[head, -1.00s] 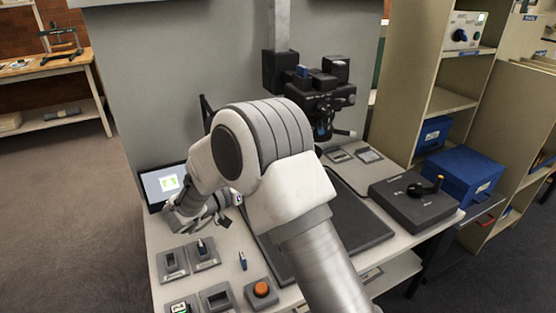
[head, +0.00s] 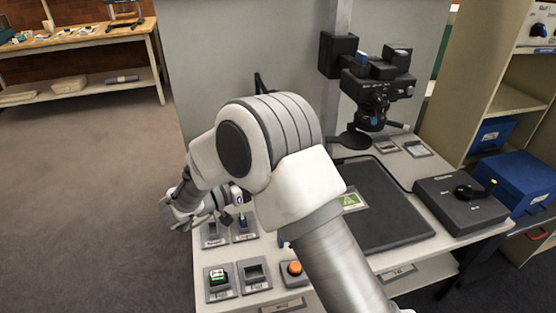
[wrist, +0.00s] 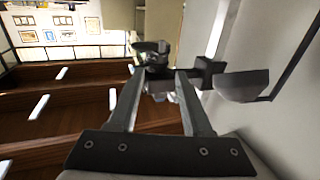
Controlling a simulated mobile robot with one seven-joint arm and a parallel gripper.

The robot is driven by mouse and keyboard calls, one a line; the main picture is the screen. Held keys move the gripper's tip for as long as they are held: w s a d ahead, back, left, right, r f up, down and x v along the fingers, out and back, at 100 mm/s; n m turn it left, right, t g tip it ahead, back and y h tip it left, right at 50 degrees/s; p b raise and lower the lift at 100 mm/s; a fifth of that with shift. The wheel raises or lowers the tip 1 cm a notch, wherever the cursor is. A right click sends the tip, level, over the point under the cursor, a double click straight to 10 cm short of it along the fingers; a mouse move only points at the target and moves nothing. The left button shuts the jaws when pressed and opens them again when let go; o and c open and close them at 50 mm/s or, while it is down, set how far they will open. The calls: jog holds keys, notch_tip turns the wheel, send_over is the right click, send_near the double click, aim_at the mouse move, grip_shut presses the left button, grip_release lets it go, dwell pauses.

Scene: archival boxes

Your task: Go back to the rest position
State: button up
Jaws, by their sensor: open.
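My gripper (head: 178,212) hangs at the left edge of the grey workstation in the head view, partly hidden by my own arm. In the wrist view the two fingers of my gripper (wrist: 160,78) stand apart, and I see nothing held between them. My arm is folded, its large white elbow in front of the workstation. The gripper appears to be above or just beside the left end of the worktop (head: 240,297); its exact height is unclear.
The worktop carries small trays, an orange button (head: 294,268), a black mat (head: 385,215) with a green card, and a crank box (head: 467,203). A camera head (head: 375,85) hangs on a column. Shelves stand right. Carpet (head: 85,190) is open at left.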

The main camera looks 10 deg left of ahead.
jog(key=w+d+r+n+t+y, duration=0.1)
jog(key=w+r+n+t+y, duration=0.1)
jog(key=w+r+y, duration=0.5)
jog(key=w+d+r+n+t+y, duration=0.1)
jog(key=w+r+n+t+y, duration=0.15)
jog(key=r+y, duration=0.4)
jog(key=s+d+r+n+g+y, duration=0.2)
jog(key=s+d+r+n+y, duration=0.15)
jog(key=s+r, duration=0.25)
jog(key=s+d+f+n+g+h, duration=0.1)
jog(key=s+d+f+g, duration=0.3)
jog(key=s, duration=0.5)
jog(key=s+d+f+g+h, duration=0.1)
jog(key=s+d+f, duration=0.1)
jog(key=s+d, duration=0.5)
jog(key=s+d+f+n+g+h, duration=0.1)
jog(key=s+d+f+g, duration=0.3)
jog(key=s, duration=0.6)
notch_tip(320, 180, up, 17)
jog(key=s+d+p, duration=0.1)
jog(key=p, duration=1.5)
jog(key=shift+s+d+f+p, duration=0.2)
jog(key=shift+s+d+p, duration=0.05)
jog(key=shift+s+p, duration=0.05)
jog(key=shift+t, duration=0.25)
jog(key=shift+c, duration=0.2)
